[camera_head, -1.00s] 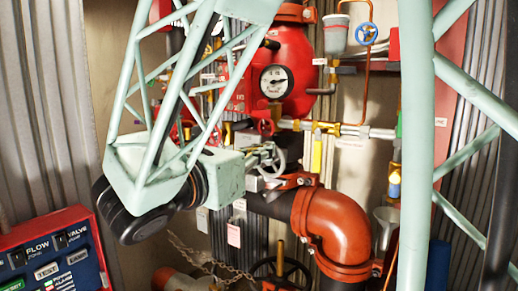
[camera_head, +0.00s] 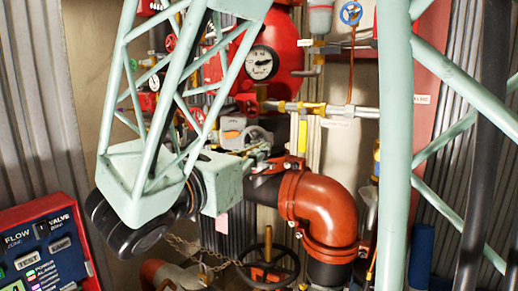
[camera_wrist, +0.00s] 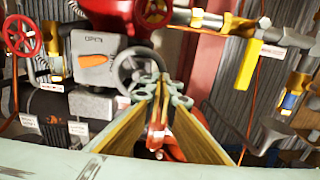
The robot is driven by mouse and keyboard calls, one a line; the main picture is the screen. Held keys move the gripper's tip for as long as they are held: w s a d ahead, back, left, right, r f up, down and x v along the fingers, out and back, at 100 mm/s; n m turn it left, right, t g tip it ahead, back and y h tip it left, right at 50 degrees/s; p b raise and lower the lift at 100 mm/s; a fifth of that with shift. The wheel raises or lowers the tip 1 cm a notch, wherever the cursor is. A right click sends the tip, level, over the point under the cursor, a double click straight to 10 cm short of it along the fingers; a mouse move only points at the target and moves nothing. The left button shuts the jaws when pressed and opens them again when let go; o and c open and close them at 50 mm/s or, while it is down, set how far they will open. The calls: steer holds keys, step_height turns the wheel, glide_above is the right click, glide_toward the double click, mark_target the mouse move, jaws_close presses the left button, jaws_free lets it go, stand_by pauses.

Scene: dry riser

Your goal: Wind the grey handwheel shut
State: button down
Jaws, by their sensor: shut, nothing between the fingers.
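The grey handwheel (camera_wrist: 140,68) is in the middle of the wrist view, on the right side of a grey gearbox (camera_wrist: 98,68) with an orange pointer. In the head view the handwheel (camera_head: 258,138) is small and partly covered by my gripper. My gripper (camera_wrist: 158,88) is shut and empty. Its tips come together just in front of the lower right of the handwheel's rim and hide part of it. I cannot tell whether they touch the rim. In the head view my gripper (camera_head: 262,153) is close below the wheel.
A red handwheel (camera_wrist: 21,37) is left of the gearbox. A large orange-red pipe elbow (camera_head: 325,208) is below right of the handwheel. A dark handwheel (camera_head: 268,268) and a chain (camera_head: 190,247) are lower down. A red and blue panel (camera_head: 45,250) stands at the left.

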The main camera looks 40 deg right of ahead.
mark_target(242, 146)
steer(key=shift+w+a+f+p, duration=0.1)
steer(key=shift+w+a+p, duration=0.35)
steer(key=shift+w, duration=0.65)
steer(key=shift+w+a+r+p, duration=0.1)
steer(key=shift+w+a+p, duration=0.25)
steer(key=shift+w, duration=0.8)
steer(key=shift+w+a+f+p, duration=0.1)
steer(key=shift+w+a+p, duration=0.35)
steer(key=shift+w, duration=0.65)
steer(key=shift+d, duration=0.1)
steer(key=shift+f, duration=0.15)
steer(key=shift+v, duration=1.8)
